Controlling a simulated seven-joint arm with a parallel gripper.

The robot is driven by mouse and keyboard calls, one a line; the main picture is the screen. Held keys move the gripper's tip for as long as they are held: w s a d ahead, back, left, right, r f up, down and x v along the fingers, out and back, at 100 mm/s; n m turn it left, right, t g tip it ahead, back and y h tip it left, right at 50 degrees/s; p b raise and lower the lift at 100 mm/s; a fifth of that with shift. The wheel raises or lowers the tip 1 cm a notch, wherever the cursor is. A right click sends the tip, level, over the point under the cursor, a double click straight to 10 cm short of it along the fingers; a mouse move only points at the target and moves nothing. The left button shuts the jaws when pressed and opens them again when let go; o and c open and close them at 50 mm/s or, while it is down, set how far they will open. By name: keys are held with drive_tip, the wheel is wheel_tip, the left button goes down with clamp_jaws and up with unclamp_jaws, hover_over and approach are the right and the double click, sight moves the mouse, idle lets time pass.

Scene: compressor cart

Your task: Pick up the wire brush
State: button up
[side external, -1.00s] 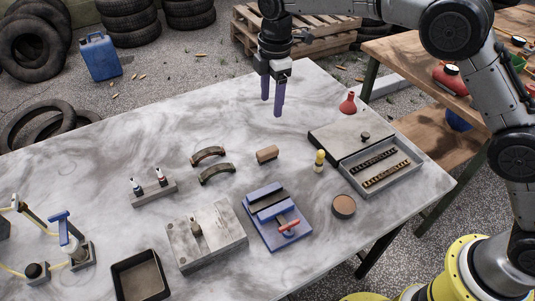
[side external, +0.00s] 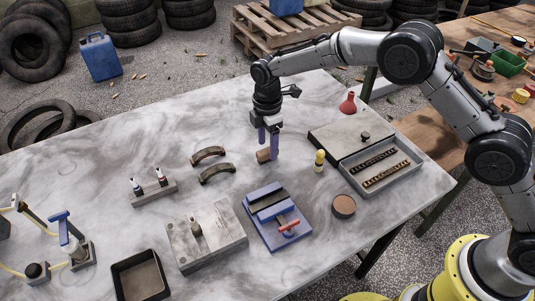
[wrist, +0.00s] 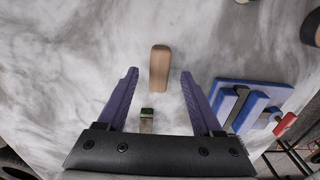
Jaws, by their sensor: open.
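The wire brush is most likely the small tan wooden block (side external: 262,156) on the marble-topped table; no bristles show. In the wrist view the block (wrist: 160,66) lies lengthwise between and slightly beyond my fingertips, with a gap on each side. My gripper (side external: 268,149) is open, pointing down with its purple fingers, and partly covers the block in the side view. In the wrist view my gripper (wrist: 159,76) holds nothing. A small green-topped piece (wrist: 147,113) shows near the palm; I cannot tell what it is.
A blue vise (side external: 276,215) stands in front of the block. Two curved brake shoes (side external: 212,165) lie to its left. A yellow-topped bottle (side external: 319,160) stands to its right, before a grey case (side external: 405,180). Bare marble lies behind the block.

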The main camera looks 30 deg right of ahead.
sight(267, 150)
wheel_tip(267, 150, down, 3)
drive_tip(key=shift+f, duration=0.15)
clamp_jaws()
idle(0.4)
